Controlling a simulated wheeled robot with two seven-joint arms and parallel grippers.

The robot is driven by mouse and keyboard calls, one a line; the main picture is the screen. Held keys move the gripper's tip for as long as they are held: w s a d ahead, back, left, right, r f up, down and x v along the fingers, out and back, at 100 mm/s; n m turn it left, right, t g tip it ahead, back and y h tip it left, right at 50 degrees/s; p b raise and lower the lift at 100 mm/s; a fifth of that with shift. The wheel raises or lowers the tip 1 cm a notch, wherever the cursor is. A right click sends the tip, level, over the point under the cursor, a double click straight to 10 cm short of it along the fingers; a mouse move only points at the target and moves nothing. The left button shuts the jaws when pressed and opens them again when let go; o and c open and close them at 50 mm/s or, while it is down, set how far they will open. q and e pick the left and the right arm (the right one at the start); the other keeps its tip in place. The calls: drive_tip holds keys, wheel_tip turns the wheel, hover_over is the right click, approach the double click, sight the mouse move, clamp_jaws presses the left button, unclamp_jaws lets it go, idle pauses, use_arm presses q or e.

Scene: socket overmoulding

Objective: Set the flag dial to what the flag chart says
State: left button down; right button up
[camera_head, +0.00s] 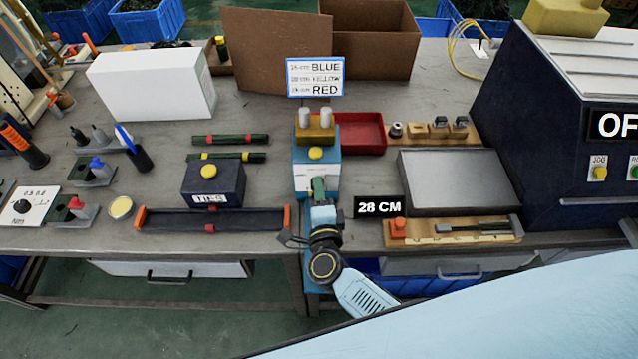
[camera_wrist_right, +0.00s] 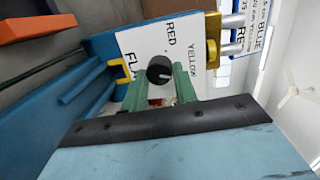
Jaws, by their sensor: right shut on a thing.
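The flag dial (camera_wrist_right: 159,69) is a black knob with a white mark on a white face, with RED and YELLOW printed beside it. Its exact setting is hard to read. My right gripper (camera_wrist_right: 161,80) is shut on the knob, one green finger on each side. In the head view the right gripper (camera_head: 318,190) is at the front of the blue and white dial box (camera_head: 304,159), hiding the dial. The flag chart (camera_head: 316,77) stands behind, listing BLUE, YELLOW and RED; its lengths are too small to read surely. A black sign (camera_head: 379,207) reads 28 CM. My left gripper is out of view.
A yellow button (camera_head: 315,153) tops the dial box. A dark TIES box (camera_head: 213,181) and a long dark tray (camera_head: 260,221) lie to the left. A grey plate (camera_head: 450,178) and a wooden tool holder (camera_head: 470,238) lie to the right. A red tray (camera_head: 361,128) is behind.

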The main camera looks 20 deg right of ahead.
drive_tip(key=shift+n+p, duration=1.25)
drive_tip(key=shift+n, duration=0.45)
drive_tip(key=shift+h, duration=0.3)
drive_tip(key=o, duration=1)
drive_tip(key=shift+c, duration=0.2)
drive_tip(key=v, duration=1.3)
drive_tip(key=shift+s+r, duration=0.15)
drive_tip(key=shift+r, duration=0.15)
